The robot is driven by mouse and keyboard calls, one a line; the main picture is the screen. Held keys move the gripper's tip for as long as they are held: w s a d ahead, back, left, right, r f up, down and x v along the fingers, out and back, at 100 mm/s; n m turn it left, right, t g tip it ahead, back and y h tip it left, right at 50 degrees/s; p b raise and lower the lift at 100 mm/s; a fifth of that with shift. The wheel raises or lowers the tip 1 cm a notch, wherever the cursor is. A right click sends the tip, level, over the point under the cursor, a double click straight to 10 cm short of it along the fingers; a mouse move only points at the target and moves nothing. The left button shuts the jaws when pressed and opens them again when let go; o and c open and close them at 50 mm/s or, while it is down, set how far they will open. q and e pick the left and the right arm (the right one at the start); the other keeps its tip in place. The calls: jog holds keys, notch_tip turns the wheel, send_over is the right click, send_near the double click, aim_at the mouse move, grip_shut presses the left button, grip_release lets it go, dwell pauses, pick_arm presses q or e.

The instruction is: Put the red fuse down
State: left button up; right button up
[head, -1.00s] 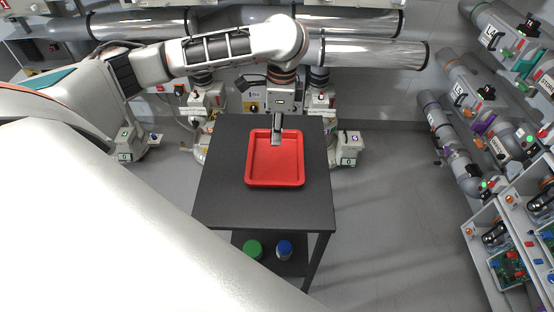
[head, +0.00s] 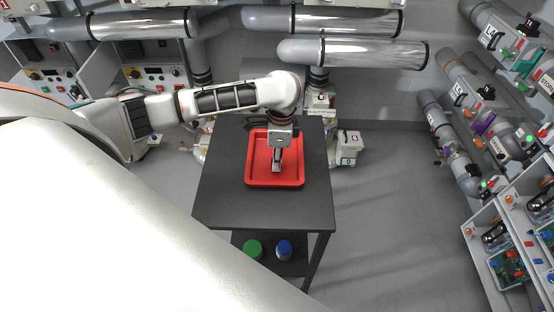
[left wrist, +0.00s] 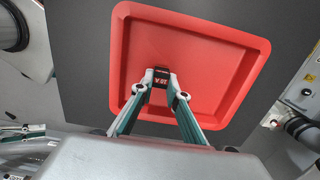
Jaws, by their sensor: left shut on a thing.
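My left gripper (head: 277,168) is over the red tray (head: 299,150), pointing down inside the outline of its rim. In the left wrist view its fingertips (left wrist: 160,80) are shut on the red fuse (left wrist: 159,82), a small piece that shows a dark top and a red face with pale marks. The red tray (left wrist: 128,40) fills the background behind it there. I cannot tell whether the fuse touches the tray floor. In the head view the fuse is too small to make out. My right gripper is not in view.
The tray lies on a dark table (head: 225,200), otherwise bare on top. Its lower shelf holds a green-topped (head: 252,249) and a blue-topped (head: 284,248) container. Pipes (head: 350,52) run behind the table, and shelves with devices (head: 510,250) stand at the right. The floor right of the table is clear.

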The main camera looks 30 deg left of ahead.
pick_arm(q)
jog(key=o, duration=0.8)
jog(key=shift+r, duration=0.35)
jog(key=shift+w+d+r, duration=0.1)
jog(key=shift+d+r, duration=0.05)
jog(key=shift+r, duration=2.7)
jog(key=shift+w+d+r, duration=0.1)
jog(key=shift+r, duration=2.75)
